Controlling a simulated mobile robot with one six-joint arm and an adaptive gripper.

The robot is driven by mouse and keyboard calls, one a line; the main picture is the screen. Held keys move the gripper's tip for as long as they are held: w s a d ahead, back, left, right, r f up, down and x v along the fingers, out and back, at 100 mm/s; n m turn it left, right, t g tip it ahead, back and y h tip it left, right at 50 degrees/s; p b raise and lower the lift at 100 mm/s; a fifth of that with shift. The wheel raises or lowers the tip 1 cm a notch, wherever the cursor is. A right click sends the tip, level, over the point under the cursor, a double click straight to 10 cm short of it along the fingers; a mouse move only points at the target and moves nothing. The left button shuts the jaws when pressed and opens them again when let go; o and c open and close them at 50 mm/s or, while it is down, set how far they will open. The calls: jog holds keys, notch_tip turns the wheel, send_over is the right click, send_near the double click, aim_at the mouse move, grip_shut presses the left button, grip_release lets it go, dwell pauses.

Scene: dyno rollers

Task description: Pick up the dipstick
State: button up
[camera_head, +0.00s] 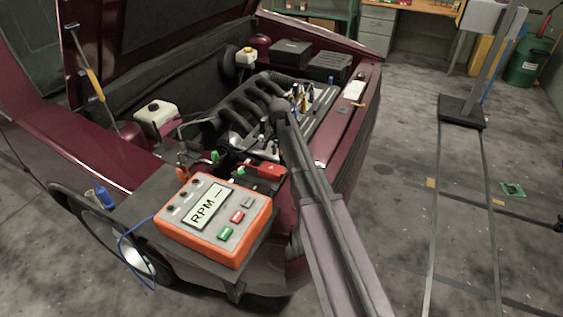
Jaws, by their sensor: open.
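My arm reaches up from the bottom of the head view, over the front of the car, to the engine (246,104). My gripper (299,98) appears as a small cluster of dark, pale and yellowish parts just beyond the arm's rounded end joint, above the engine. It is open. Its fingers are too small to make out one by one. I cannot pick out the dipstick for certain; it may be among the small yellow parts there or hidden by my arm. I see nothing clearly held.
An orange RPM box (214,262) sits on a tray at the car's front corner, with a blue cable hanging down. The raised hood (140,30) and a yellow-handled strut (93,78) stand behind. A white reservoir (155,112) is at left.

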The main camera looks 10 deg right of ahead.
dwell(0.3)
grip_shut()
jog(key=shift+r, duration=0.15)
dwell(0.3)
notch_tip(320, 180, up, 28)
jog(key=p, duration=2.8)
